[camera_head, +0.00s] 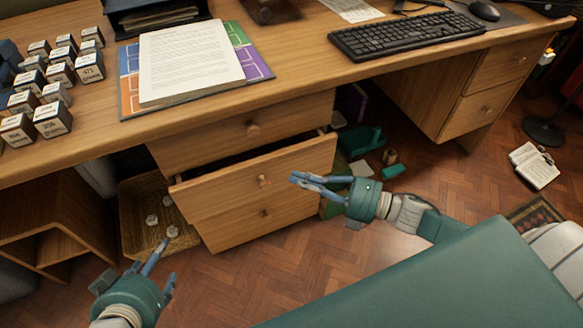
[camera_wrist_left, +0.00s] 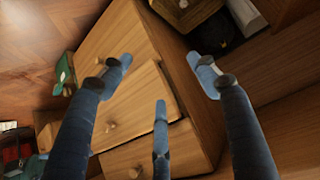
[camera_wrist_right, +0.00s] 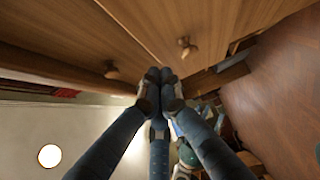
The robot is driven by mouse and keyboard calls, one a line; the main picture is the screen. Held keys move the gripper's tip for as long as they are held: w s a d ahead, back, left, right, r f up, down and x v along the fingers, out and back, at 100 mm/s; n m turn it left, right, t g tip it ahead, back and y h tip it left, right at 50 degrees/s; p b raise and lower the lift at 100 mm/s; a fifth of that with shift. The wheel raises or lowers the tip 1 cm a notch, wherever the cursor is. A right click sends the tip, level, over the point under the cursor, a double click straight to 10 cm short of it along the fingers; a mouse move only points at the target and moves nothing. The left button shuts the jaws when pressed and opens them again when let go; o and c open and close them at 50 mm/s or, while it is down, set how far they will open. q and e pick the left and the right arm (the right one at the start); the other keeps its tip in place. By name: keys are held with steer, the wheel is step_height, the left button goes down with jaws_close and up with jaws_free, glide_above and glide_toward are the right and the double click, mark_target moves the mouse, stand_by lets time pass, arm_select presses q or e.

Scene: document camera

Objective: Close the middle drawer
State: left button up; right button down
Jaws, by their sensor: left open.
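The middle drawer (camera_head: 222,196) of the wooden desk pedestal stands pulled out, with a dark gap behind its front and a round knob (camera_head: 264,181). The top drawer (camera_head: 290,117) above it looks shut; the bottom drawer (camera_head: 240,229) lies below. My right gripper (camera_head: 294,179) is in front of the middle drawer, just right of its knob. In the right wrist view its fingertips (camera_wrist_right: 160,76) are together with nothing between them, apart from the two knobs seen there. My left gripper (camera_head: 165,264) is open and empty, low at the left; the left wrist view shows its spread fingers (camera_wrist_left: 160,74) before the drawers.
A wicker bin (camera_head: 130,215) with crumpled paper stands left of the pedestal. The desktop (camera_head: 300,70) above holds small boxes, a document and a keyboard (camera_head: 405,37). Green items (camera_head: 362,140) lie on the floor behind my right gripper. Floor before the pedestal is clear.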

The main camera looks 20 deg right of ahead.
mark_target(273, 161)
arm_select(q)
steer(key=w+d+r+t+h+b, duration=0.1)
steer(key=w+d+r+t, duration=0.1)
steer(key=w+r, duration=0.3)
steer(key=shift+r+t, duration=0.3)
steer(key=shift+t, duration=0.4)
arm_select(e)
steer(key=shift+w+a, duration=0.15)
steer(key=shift+w, duration=1)
steer(key=shift+w+a, duration=0.15)
steer(key=shift+w, duration=0.95)
